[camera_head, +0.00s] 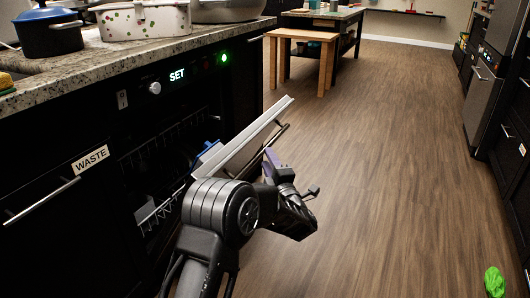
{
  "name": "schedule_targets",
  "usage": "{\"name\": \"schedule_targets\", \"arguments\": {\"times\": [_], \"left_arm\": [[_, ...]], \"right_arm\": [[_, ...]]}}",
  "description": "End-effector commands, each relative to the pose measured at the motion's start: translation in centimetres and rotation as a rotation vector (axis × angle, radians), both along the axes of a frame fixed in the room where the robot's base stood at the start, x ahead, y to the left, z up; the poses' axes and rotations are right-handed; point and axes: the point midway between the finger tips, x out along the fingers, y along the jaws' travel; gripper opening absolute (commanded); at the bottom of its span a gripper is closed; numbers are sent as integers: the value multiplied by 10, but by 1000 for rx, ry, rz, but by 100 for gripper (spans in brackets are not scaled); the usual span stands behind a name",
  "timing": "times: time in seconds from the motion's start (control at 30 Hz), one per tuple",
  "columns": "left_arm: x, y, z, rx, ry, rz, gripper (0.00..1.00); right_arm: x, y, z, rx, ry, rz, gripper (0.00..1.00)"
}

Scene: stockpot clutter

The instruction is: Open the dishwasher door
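The dishwasher (175,105) is set under the counter, with a black control panel that shows a lit "SET", a knob and a green light. Its door (243,137) is partly open and tilted outward, with its light top edge and a bar handle (270,147) showing. Wire racks (160,212) and something blue show inside. My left arm covers the lower part of the door. My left gripper (291,172) is at the outer side of the door, close to the handle. I cannot tell whether it touches the handle or how far its fingers are apart. My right gripper is out of view.
Pots (144,20) stand on the granite counter (85,66). A wooden table (302,38) stands farther back. The wood floor (400,150) is open, with a green crumpled thing (494,281) at right.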

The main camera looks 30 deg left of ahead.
Motion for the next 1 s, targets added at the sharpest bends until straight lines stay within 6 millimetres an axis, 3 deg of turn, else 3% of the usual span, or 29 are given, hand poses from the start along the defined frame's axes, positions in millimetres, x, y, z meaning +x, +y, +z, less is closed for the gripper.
{"name": "schedule_targets", "arguments": {"times": [0.23, 0.83, 0.93, 1.0], "left_arm": [[-21, -21, -3, 1, 1, -1, 38], [-21, -22, -6, 12, 19, 1, 38], [-13, -30, -17, 46, 112, -42, 38], [-6, -46, -38, 88, 226, -116, 38]], "right_arm": [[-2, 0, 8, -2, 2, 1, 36], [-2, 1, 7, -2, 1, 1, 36], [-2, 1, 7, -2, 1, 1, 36], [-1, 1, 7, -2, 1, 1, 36]]}}
